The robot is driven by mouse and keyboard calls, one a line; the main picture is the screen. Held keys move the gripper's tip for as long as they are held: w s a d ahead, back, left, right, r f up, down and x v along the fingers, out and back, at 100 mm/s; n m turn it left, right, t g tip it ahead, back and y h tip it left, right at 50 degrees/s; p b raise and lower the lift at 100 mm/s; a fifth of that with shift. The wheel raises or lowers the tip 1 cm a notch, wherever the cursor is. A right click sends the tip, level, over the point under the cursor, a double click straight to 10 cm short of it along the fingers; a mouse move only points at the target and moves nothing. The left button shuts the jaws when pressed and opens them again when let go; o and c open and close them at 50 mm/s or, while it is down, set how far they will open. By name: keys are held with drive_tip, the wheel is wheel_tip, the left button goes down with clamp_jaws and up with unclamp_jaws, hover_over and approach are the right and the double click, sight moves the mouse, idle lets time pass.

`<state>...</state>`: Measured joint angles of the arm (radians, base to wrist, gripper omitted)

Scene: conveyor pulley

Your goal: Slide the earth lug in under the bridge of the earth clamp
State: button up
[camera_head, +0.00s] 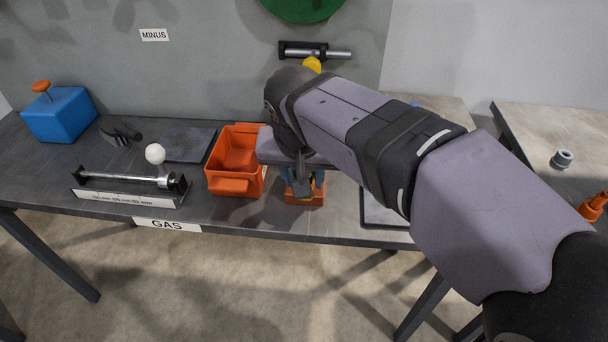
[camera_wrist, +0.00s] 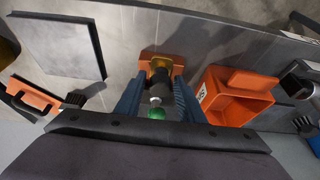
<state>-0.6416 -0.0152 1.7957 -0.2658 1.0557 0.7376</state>
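My gripper (camera_head: 304,184) is low over the bench at its front edge, in front of an orange block (camera_head: 306,199). In the wrist view its two blue fingers (camera_wrist: 160,88) stand apart, on either side of a small upright stack. The stack has a yellow and dark part (camera_wrist: 160,68), a pale round part (camera_wrist: 156,90) and a green end (camera_wrist: 155,113) nearest the camera. Behind it is the orange block (camera_wrist: 147,54). Gaps seem to show between fingers and stack. I cannot clearly tell which parts are the earth lug and the clamp's bridge.
An orange bin (camera_head: 222,183) stands just left of my gripper; it also shows in the wrist view (camera_wrist: 240,106). A rod fixture (camera_head: 125,192), a dark plate (camera_head: 186,145) and a blue box (camera_head: 62,117) lie farther left. A framed tray (camera_head: 384,216) is at right.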

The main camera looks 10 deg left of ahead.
drive_tip(key=shift+p+v, duration=0.95)
drive_tip(key=shift+v, duration=0.5)
drive_tip(key=o, duration=0.6)
drive_tip(key=shift+c, duration=0.2)
drive_tip(key=o, duration=1.1)
